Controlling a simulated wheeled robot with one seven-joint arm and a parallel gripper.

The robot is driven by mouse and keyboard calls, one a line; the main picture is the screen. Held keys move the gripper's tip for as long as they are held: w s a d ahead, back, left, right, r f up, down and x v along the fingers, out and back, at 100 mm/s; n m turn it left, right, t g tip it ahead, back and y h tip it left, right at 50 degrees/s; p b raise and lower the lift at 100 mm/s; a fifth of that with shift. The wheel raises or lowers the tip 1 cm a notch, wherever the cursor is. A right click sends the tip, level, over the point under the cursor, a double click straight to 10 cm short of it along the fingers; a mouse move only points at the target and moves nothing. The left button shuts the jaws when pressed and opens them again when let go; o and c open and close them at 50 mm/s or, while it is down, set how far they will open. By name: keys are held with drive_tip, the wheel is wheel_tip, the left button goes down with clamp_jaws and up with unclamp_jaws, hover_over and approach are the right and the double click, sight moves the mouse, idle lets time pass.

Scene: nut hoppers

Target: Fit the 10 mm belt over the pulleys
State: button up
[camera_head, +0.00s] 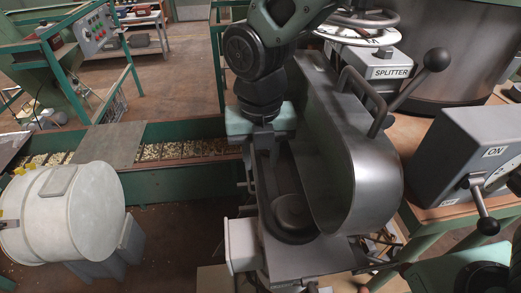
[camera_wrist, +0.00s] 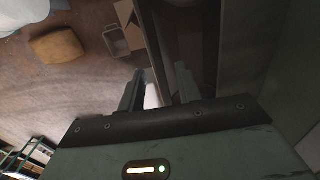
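A round dark pulley (camera_head: 291,211) sits low inside the machine's open-sided grey metal guard (camera_head: 380,180). A black band, which looks like the belt (camera_head: 270,232), curves around the pulley's lower side; how it is seated I cannot tell. The upper end of the drive is hidden behind my arm and gripper. My gripper (camera_head: 273,157) points down at the guard's left opening, above and left of the pulley. In the wrist view my gripper (camera_wrist: 160,70) has its two fingers apart, with no object visible between them.
The guard's curved wall rises close to the right of my gripper. A splitter box (camera_head: 385,68), a black-knobbed lever (camera_head: 436,60) and a grey ON switch box (camera_head: 468,150) stand to the right.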

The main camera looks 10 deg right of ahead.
wheel_tip(320, 180, up, 17)
drive_tip(key=b, duration=0.3)
drive_tip(key=shift+r+b, duration=0.2)
drive_tip(key=shift+b, duration=0.2)
